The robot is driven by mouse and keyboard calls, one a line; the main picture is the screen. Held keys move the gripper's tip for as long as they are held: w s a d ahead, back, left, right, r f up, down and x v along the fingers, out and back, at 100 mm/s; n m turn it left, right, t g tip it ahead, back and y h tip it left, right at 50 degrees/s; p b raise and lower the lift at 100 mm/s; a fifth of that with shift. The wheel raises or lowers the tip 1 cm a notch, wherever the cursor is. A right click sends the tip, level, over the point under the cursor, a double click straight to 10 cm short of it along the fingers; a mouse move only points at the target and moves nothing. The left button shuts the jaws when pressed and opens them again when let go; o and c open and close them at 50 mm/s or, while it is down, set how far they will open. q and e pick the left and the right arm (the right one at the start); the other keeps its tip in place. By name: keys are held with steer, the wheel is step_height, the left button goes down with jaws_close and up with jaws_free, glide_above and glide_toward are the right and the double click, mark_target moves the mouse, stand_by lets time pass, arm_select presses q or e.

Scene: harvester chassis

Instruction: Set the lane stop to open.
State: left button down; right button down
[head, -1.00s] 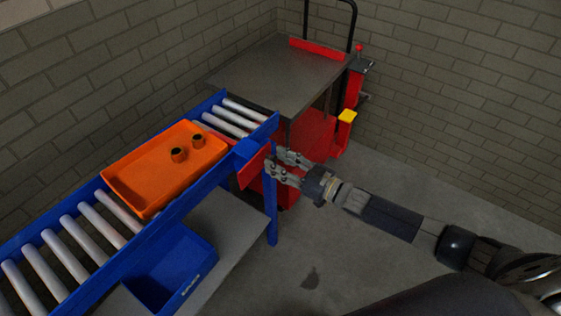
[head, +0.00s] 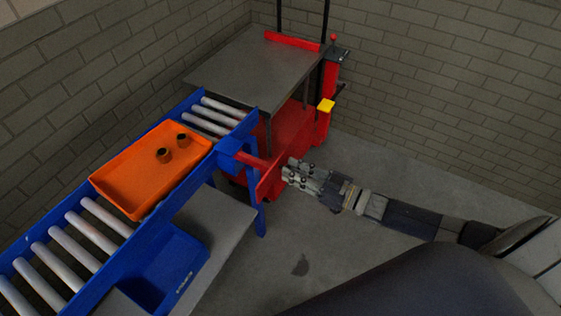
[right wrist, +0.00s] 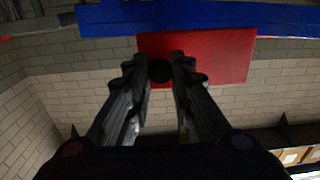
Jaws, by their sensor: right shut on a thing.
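The lane stop is a red plate (head: 268,182) at the right-hand side of the conveyor, with a red bar (head: 250,160) running from it to a blue housing on the side rail. The plate stands out from the rail with a gap between. My right gripper (head: 287,173) is at the plate's outer face. In the right wrist view the red plate (right wrist: 215,55) fills the upper middle, and a dark round knob (right wrist: 160,70) sits between the fingertips of my right gripper (right wrist: 159,72), which is shut on it. My left gripper is not in view.
An orange tray (head: 130,190) with two small dark cylinders lies on the roller conveyor (head: 60,235). A blue bin (head: 175,265) stands on the shelf below. A grey-topped red cart (head: 250,75) stands at the conveyor's far end. Floor at the right is open.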

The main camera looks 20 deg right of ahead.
steer(key=c, duration=1.5)
jaws_free()
steer(key=shift+o, duration=0.2)
steer(key=shift+s+d, duration=0.1)
steer(key=v, duration=1.2)
steer(key=shift+f, duration=0.1)
